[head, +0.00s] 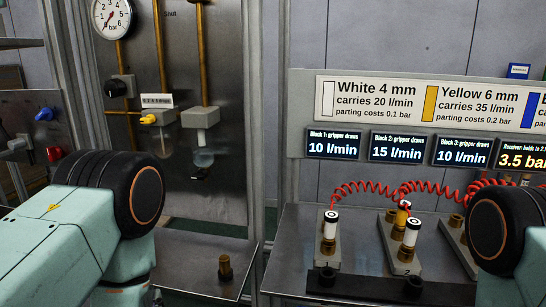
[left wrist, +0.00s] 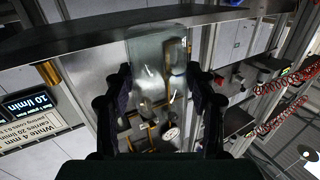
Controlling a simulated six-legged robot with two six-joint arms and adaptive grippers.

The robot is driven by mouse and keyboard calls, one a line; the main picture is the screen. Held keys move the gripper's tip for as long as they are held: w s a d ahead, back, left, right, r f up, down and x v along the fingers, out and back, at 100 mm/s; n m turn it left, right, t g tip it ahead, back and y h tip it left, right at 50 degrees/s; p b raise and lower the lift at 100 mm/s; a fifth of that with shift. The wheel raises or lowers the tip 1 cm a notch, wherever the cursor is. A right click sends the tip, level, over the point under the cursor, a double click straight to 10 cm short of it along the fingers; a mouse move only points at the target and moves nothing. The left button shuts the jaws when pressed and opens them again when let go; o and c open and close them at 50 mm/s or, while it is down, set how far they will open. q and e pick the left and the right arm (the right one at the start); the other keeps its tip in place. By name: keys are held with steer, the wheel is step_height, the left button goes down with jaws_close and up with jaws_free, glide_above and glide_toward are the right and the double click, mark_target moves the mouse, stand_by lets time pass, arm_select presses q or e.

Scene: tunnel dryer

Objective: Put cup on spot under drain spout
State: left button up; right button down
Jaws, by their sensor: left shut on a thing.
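A clear, see-through cup (left wrist: 150,50) is between the two dark fingers of my left gripper (left wrist: 163,100) in the left wrist view. The gripper is shut on it, and the panel shows through its wall. In the head view my left arm comes in at the lower left; its gripper and the cup are out of that picture. The drain spout (head: 200,174) is the small dark tip under a clear bowl (head: 203,158) on the steel panel. A metal shelf (head: 195,262) lies below it. No marked spot can be made out there. My right gripper is out of view.
A brass fitting (head: 225,268) stands on the shelf, right of below the spout. A metal post (head: 253,120) separates the panel from a bench (head: 300,240) with black-and-white cylinders and red coiled hoses. A pressure gauge (head: 112,17) and yellow valve (head: 148,119) are above left.

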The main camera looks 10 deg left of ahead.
arm_select(q)
steer(key=d+f+m+h, duration=0.1)
steer(key=h, duration=0.1)
steer(key=w+d+m+h, duration=0.1)
steer(key=d+h, duration=0.1)
steer(key=d+f+m+t+h, duration=0.1)
steer(key=d+m+h, duration=0.1)
steer(key=shift+w+f+h+b, duration=0.3)
steer(key=shift+w+b, duration=0.05)
steer(key=shift+b, duration=0.05)
steer(key=s+d+r+m+g+h+b, duration=0.1)
steer(key=s+d+r+m+h, duration=0.1)
steer(key=d+m+h, duration=0.4)
steer(key=shift+s+d+g+h+b, duration=0.4)
steer(key=shift+s+d+h, duration=0.45)
steer(key=shift+h, duration=0.55)
steer(key=shift+s+a, duration=0.1)
steer(key=shift+a, duration=0.1)
